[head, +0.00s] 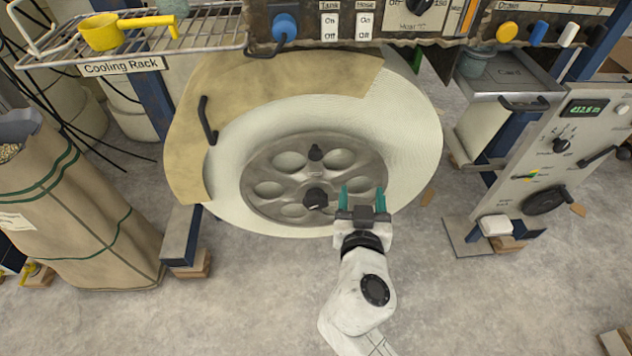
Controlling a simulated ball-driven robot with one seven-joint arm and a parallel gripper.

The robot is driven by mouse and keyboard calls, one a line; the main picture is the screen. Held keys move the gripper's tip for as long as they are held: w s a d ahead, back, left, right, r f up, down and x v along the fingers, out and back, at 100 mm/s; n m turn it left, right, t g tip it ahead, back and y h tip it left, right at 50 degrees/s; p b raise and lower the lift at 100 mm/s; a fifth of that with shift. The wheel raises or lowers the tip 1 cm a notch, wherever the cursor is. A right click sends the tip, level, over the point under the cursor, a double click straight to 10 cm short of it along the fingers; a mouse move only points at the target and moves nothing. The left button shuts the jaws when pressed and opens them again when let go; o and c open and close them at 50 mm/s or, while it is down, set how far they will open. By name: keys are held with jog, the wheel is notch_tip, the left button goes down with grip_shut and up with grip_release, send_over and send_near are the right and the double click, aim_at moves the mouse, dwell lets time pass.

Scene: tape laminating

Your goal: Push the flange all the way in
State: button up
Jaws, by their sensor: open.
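The flange (262,203) is a round grey metal disc with several oval holes, at the middle of a large white tape roll (408,130). A dark knob (315,198) sticks out near its centre, and a smaller dark knob (316,152) sits above it. My gripper (362,194) has two teal fingers, apart and pointing up the picture. It is in front of the flange's lower right edge, to the right of the dark knob, with nothing between the fingers. Whether the fingers touch the flange, and how deep the flange sits, I cannot tell.
A tan curved cover (190,130) with a black handle (207,120) lies over the roll's upper left. A cooling rack (190,40) with a yellow cup (100,31) is upper left. A tan sack (75,215) stands left. A control panel (560,150) stands right.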

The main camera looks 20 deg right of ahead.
aim_at(316, 156)
jog(key=w+a+f+n+t+y+b, duration=0.2)
jog(key=w+a+t+b, duration=0.1)
jog(key=a, duration=0.4)
jog(key=x, duration=0.7)
jog(key=r+x, duration=0.1)
jog(key=x, duration=0.3)
jog(key=shift+a, duration=0.15)
jog(key=shift+c, duration=0.2)
grip_shut()
